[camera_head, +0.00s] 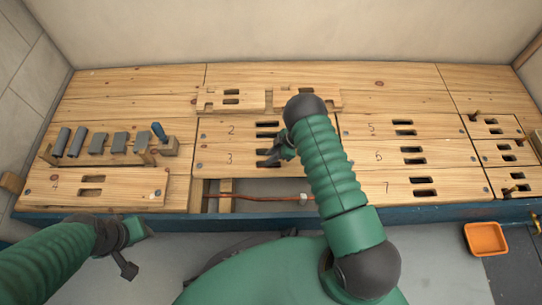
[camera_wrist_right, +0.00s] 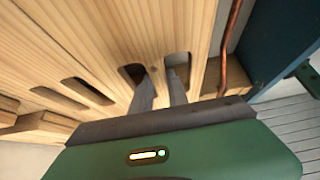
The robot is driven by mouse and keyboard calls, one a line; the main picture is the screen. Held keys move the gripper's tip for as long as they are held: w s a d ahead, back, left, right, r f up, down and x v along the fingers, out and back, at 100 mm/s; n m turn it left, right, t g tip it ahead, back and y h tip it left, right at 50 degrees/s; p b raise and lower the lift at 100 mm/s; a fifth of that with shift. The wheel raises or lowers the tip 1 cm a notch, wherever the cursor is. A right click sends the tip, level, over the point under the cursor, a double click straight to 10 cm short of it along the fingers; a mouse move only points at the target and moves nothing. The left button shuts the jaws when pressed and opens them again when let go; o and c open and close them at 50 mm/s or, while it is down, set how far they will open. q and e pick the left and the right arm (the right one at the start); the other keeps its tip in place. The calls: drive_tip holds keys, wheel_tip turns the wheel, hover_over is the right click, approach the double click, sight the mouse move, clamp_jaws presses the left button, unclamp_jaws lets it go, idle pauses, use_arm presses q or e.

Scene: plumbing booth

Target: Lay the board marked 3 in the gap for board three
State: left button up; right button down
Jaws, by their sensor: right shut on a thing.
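The board marked 3 (camera_head: 215,159) is pale wood with two hand slots. It lies along the front edge of board 2 (camera_head: 215,131); I cannot tell whether it is fully flush. My right gripper (camera_head: 274,155) has its fingers in the slots. In the wrist view the right gripper (camera_wrist_right: 160,90) is shut on the strip between two slots of board 3 (camera_wrist_right: 110,40). The right arm hides the board's right end. My left gripper (camera_head: 135,248) hangs empty over the floor at lower left; its jaw opening is unclear.
An open gap in front of board 3 shows a copper pipe (camera_head: 250,196). Board 4 (camera_head: 120,188) lies left of it. Boards 5, 6 and 7 (camera_head: 400,188) lie to the right. A tool rack (camera_head: 110,150) stands at left. An orange tray (camera_head: 485,239) is on the right.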

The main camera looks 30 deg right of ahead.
drive_tip(key=c, duration=1.2)
unclamp_jaws()
drive_tip(key=p+v, duration=0.8)
drive_tip(key=v, duration=0.8)
drive_tip(key=shift+r+p, duration=0.3)
drive_tip(key=shift+s+d, duration=0.15)
